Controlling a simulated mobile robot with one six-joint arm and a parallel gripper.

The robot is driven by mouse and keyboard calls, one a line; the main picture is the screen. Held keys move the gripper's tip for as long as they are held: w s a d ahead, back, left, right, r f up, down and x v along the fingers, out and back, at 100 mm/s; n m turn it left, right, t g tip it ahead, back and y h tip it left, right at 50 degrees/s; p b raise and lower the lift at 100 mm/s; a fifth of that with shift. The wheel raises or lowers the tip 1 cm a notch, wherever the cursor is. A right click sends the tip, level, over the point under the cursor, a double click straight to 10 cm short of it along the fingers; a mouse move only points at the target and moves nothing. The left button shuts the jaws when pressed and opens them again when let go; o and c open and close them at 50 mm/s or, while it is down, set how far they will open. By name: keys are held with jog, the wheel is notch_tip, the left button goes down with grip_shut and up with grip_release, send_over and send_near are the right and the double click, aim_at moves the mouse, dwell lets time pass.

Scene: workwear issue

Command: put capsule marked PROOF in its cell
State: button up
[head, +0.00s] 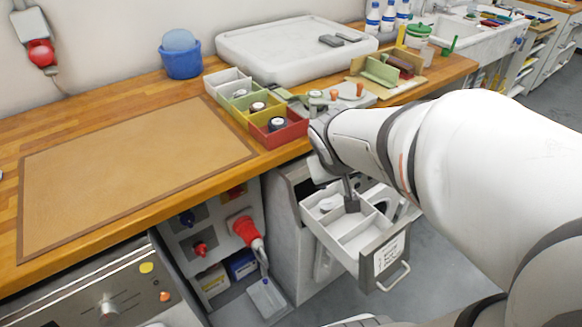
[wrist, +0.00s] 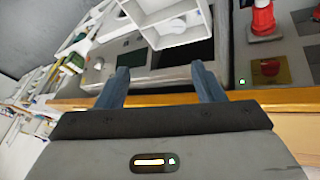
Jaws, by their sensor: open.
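An open drawer (head: 355,236) with white inner dividers and a handwritten front label juts out below the counter; the label is too small to read. A small whitish piece (head: 327,203) lies in its back left cell. A whitish piece (wrist: 174,26) also shows in a white divided tray (wrist: 150,30) in the wrist view. I cannot read PROOF on anything, so I cannot tell which thing is the capsule. My gripper (wrist: 162,82) is open, with nothing seen between its fingers. In the head view my gripper (head: 350,196) is over the drawer, its tips partly hidden.
On the counter stand small open boxes, white, green, yellow and red (head: 279,134), with dark-and-white round items in some. Behind them are a large white tray (head: 250,62) and a blue tub (head: 182,62). A tan mat (head: 130,150) lies bare at left. A red plug (head: 246,231) hangs below.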

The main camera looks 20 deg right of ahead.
jog(key=s+a+g+y, duration=0.2)
jog(key=s+a+y, duration=0.1)
jog(key=s+a, duration=0.4)
jog(key=shift+s+a+n, duration=0.2)
jog(key=shift+a+n, duration=0.1)
jog(key=shift+a, duration=0.6)
